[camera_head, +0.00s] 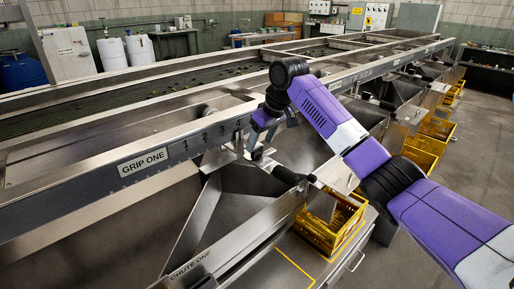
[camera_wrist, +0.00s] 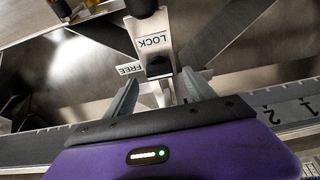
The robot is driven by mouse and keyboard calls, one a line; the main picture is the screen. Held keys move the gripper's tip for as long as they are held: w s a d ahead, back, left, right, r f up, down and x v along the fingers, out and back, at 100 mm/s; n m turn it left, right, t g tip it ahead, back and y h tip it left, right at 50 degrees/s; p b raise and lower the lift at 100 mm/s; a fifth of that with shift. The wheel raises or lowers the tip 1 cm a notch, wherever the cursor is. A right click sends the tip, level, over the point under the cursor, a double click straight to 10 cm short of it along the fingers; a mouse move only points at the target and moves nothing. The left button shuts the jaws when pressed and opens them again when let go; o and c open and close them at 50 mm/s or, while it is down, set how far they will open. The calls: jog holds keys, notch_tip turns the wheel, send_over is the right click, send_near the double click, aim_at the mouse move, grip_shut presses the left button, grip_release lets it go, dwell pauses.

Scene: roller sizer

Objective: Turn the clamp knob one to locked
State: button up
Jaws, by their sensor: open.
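In the wrist view, a metal clamp plate with LOCK and FREE labels (camera_wrist: 152,42) lies ahead of my gripper (camera_wrist: 160,78). A dark clamp knob (camera_wrist: 158,66) sits on it, between and just beyond my two fingertips. The fingers are apart, and I see no clear contact with the knob. Which label the knob points at is too small to tell.
The long steel rail (camera_head: 80,190) with numbers runs under my wrist. A black handle (camera_head: 287,175) sticks out below, near a yellow crate (camera_head: 325,238). The CHUTE ONE label (camera_head: 189,268) is at the front. Open floor lies to the right.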

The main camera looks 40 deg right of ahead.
aim_at(258, 149)
jog(key=shift+x, duration=1.75)
jog(key=c, duration=1.4)
